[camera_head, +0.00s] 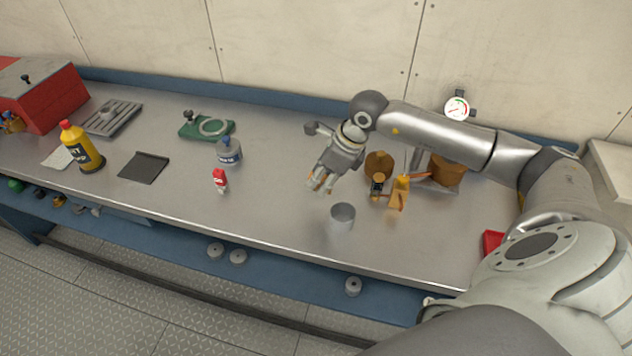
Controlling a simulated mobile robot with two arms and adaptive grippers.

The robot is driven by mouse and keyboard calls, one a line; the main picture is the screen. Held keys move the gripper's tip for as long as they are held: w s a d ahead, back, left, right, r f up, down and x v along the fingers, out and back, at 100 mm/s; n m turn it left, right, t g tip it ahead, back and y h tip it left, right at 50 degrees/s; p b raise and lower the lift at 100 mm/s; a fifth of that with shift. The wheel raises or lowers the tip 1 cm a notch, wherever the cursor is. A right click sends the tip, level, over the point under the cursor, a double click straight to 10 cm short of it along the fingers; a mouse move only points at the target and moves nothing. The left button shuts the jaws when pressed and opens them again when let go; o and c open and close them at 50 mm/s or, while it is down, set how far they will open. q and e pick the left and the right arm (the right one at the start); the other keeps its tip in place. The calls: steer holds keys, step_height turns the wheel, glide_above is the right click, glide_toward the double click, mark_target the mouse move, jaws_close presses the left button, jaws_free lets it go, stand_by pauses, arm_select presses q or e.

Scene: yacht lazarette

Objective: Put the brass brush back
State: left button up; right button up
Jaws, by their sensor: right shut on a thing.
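My right gripper (320,184) is over the middle of the workbench, pointing down and toward the front. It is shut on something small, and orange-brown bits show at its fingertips. The fingers hide most of it, so I cannot tell for sure that it is the brass brush. A grey open cup (342,217) stands on the bench just in front of the gripper, apart from it. A yellow-orange item (399,191) stands to the right of the gripper. My left gripper is not in view.
A brown round item (378,162) and a copper-coloured pot (447,172) stand behind and right. A red-and-white small bottle (220,180), a blue-grey jar (229,152) and a green item (207,127) are to the left. The bench front (270,222) between bottle and cup is clear.

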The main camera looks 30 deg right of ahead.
mark_target(311, 197)
steer(key=w+f, duration=0.2)
steer(key=shift+w+f+p, duration=0.15)
steer(key=shift+f+p, duration=0.15)
steer(key=shift+f, duration=0.05)
step_height(311, 197, down, 2)
steer(key=shift+f+p, duration=0.1)
steer(key=shift+p, duration=0.7)
steer(key=shift+d+f, duration=0.15)
steer(key=shift+f, duration=0.3)
steer(key=shift+f, duration=0.15)
steer(key=o, duration=1)
